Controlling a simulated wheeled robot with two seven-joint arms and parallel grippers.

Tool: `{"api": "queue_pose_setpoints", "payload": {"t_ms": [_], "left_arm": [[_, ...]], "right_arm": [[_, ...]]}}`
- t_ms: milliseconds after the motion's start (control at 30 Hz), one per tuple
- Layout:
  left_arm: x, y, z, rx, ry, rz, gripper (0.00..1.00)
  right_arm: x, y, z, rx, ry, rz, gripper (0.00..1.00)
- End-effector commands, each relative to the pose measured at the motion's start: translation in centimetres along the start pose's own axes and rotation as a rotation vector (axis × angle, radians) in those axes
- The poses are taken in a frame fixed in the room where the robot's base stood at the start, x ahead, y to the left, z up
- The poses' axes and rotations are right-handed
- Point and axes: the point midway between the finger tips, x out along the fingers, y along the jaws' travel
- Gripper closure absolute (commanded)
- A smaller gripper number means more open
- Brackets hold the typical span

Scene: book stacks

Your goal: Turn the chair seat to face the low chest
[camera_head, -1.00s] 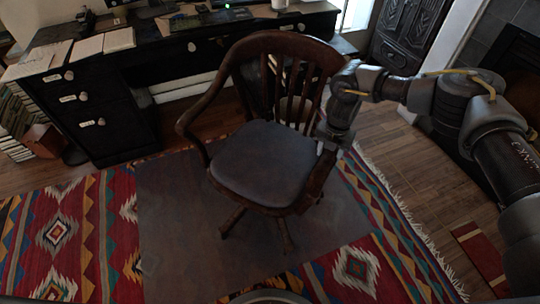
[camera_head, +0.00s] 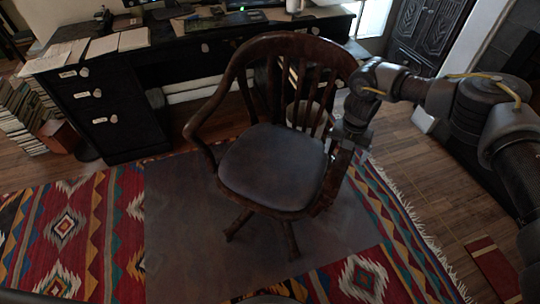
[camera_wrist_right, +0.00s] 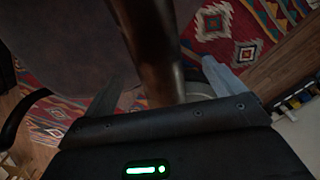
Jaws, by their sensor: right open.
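The wooden chair (camera_head: 272,166) with a grey seat pad stands mid-view, its slatted back towards the desk and its seat front towards me. My right gripper (camera_head: 350,148) is at the armrest on the picture's right. In the right wrist view its open fingers (camera_wrist_right: 165,80) lie either side of the dark wooden armrest (camera_wrist_right: 150,35); I cannot tell whether they touch it. A dark carved cabinet (camera_head: 424,36) stands at the back right; I cannot tell whether it is the low chest. My left gripper is not in view.
A black desk (camera_head: 100,95) with drawers stands behind the chair, papers on top. The chair stands on a grey mat (camera_head: 180,230) over a patterned rug (camera_head: 65,230). Books (camera_head: 25,115) are stacked at left.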

Motion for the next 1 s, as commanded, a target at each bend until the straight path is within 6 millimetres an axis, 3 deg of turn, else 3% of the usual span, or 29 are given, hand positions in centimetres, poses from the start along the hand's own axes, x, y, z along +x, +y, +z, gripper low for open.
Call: {"api": "queue_pose_setpoints", "payload": {"t_ms": [33,367,1000], "left_arm": [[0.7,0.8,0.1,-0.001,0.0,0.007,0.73],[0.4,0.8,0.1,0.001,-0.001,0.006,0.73],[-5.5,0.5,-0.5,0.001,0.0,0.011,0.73]], "right_arm": [[0.7,0.0,0.0,0.0,0.0,0.0,0.0],[0.3,0.0,0.0,0.002,0.0,0.001,0.0],[-6.9,-0.1,0.0,0.002,-0.001,0.0,0.0]]}}
